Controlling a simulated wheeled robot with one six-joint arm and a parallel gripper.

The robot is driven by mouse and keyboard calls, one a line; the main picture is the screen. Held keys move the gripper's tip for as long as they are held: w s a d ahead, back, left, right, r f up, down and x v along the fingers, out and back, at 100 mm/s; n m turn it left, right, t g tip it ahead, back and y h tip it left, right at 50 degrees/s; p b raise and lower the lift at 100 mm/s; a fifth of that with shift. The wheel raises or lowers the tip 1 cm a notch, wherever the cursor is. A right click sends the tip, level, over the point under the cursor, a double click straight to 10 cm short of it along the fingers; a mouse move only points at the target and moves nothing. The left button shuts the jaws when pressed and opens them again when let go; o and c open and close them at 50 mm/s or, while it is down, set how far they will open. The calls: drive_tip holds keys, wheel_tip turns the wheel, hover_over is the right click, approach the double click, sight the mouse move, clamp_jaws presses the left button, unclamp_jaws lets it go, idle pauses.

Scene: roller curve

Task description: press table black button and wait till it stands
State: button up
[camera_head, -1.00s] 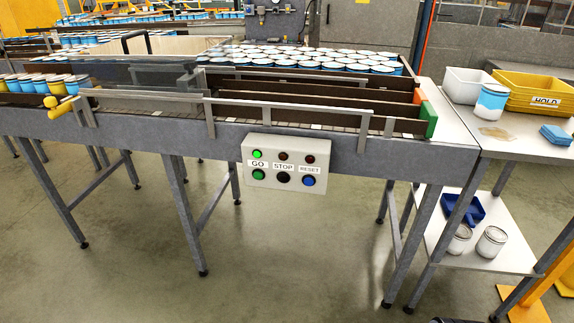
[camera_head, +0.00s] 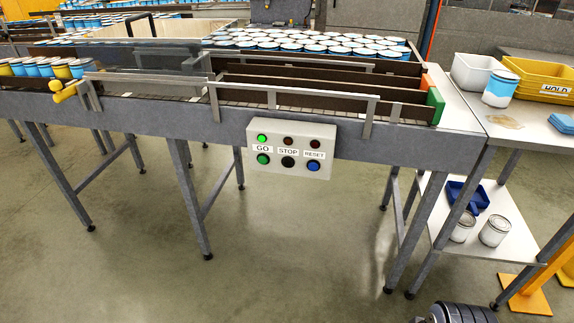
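The black button (camera_head: 288,162) sits under the STOP label on a pale control box (camera_head: 291,136) fixed to the front of the conveyor table (camera_head: 150,125). A green button (camera_head: 263,159) under GO is to its left and a blue button (camera_head: 313,166) under RESET to its right. The lamp above GO (camera_head: 262,139) is lit green; the two lamps above STOP and RESET are dark red. A dark ribbed part at the bottom edge, right of centre, may be part of my arm; my gripper's fingers do not show.
Cans with white lids (camera_head: 310,42) crowd the table's far lane. A side table (camera_head: 510,125) at right holds a white bin, a yellow HOLD bin (camera_head: 545,82) and a blue-white can (camera_head: 500,89). Two cans stand on its lower shelf (camera_head: 475,238). Floor before the box is clear.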

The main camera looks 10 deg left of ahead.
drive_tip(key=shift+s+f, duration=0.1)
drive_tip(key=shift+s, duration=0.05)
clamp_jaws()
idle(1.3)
